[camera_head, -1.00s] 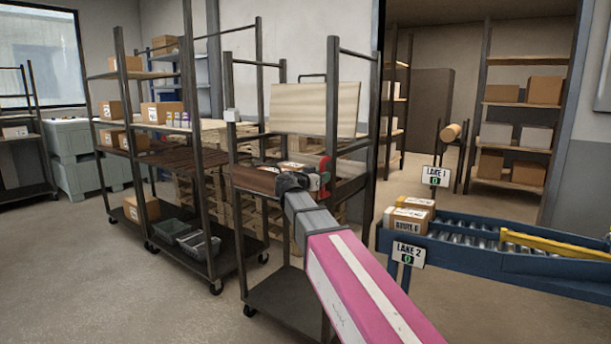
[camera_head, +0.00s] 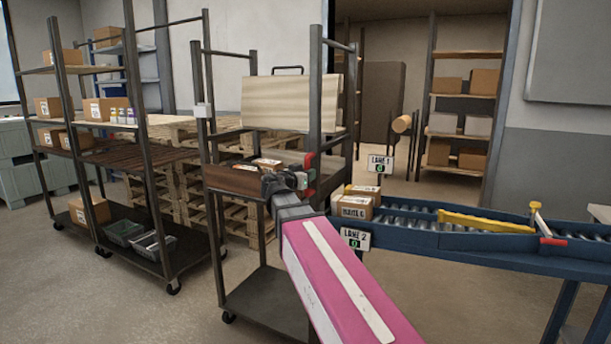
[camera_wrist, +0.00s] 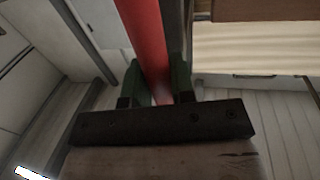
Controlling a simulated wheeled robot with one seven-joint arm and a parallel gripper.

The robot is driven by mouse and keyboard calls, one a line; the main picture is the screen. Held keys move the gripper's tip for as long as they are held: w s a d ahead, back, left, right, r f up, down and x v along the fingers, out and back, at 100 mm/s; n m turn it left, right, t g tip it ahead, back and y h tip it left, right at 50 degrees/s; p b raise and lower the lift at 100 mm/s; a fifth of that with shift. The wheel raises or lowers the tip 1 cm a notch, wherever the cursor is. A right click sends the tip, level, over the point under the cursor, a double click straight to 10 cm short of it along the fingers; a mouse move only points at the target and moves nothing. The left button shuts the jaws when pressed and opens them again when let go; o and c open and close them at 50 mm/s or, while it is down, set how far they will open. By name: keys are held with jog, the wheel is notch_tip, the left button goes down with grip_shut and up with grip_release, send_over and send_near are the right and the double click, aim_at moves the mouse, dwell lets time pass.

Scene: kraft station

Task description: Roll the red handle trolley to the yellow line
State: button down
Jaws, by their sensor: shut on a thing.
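The trolley with the red handle stands in front of me in the head view, a dark frame with a brown shelf (camera_head: 236,180) and a dark lower deck (camera_head: 268,300). Its red handle (camera_head: 308,168) is on the near right upright, at my gripper (camera_head: 300,182). In the wrist view the red handle (camera_wrist: 145,40) runs between the two green fingers of my gripper (camera_wrist: 160,82), which is shut on it. My pink arm hides part of the trolley's right side. I see no yellow line on the floor.
A second shelf trolley (camera_head: 150,158) with boxes and bins stands close on the left. A blue roller conveyor (camera_head: 470,235) with a yellow bar (camera_head: 485,221) and boxes is close on the right. Pallets (camera_head: 190,190) are behind. Floor (camera_head: 110,300) at the front left is clear.

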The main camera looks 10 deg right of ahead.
jog(key=shift+s+d, duration=0.2)
jog(key=c, duration=1)
grip_release()
jog(key=shift+d, duration=0.1)
jog(key=v, duration=1.1)
jog(key=shift+w+f, duration=0.1)
